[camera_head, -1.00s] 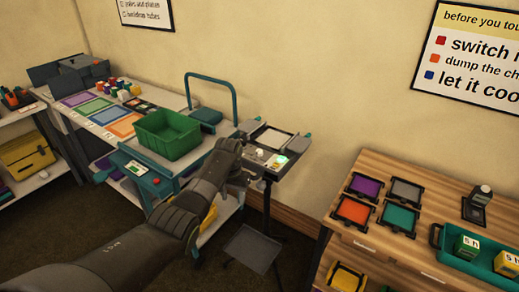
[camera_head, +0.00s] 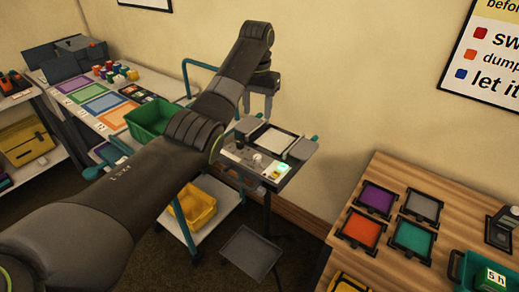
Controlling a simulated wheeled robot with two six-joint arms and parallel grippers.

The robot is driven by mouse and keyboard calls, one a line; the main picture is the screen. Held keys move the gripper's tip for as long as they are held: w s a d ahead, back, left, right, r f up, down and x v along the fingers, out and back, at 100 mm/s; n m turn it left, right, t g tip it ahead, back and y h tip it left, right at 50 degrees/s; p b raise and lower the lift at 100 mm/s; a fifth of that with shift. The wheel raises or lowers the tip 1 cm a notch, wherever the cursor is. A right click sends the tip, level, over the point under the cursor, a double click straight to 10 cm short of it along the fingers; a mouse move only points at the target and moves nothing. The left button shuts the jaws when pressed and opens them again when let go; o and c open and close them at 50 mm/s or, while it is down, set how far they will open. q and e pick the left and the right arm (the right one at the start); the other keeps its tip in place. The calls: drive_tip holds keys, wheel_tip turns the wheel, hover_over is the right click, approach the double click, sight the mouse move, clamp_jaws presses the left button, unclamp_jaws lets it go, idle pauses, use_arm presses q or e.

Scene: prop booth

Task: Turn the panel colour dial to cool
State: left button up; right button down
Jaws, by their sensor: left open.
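The panel unit (camera_head: 240,157) sits on a dark stand against the wall. It has a small pale knob (camera_head: 257,158) on its front, which may be the colour dial, and a lit green display (camera_head: 284,167) to the right of it. The setting of the knob is too small to read. My left arm reaches across from the lower left. My left gripper (camera_head: 259,117) points down, open and empty, over the back left of the unit and apart from the knob. My right gripper is out of view.
A green bin (camera_head: 148,121) and a teal-handled cart stand to the left, with a yellow bin (camera_head: 195,207) on the lower shelf. A wooden table (camera_head: 360,247) on the right holds coloured framed panels. A grey plate (camera_head: 251,252) is low on the stand.

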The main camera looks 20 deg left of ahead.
use_arm(q)
wheel_tip(320, 180, down, 2)
drive_tip(key=s+b, duration=0.1)
drive_tip(key=p, duration=0.3)
hover_over(257, 156)
wheel_tip(257, 156, down, 10)
drive_tip(key=shift+r, duration=0.15)
wheel_tip(257, 156, down, 4)
drive_tip(key=shift+d+r, duration=0.1)
drive_tip(key=shift+f, duration=0.5)
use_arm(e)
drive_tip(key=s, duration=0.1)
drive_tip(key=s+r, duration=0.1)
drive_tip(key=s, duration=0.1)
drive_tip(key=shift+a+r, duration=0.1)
use_arm(q)
drive_tip(key=shift+s, duration=0.1)
drive_tip(key=c, duration=1)
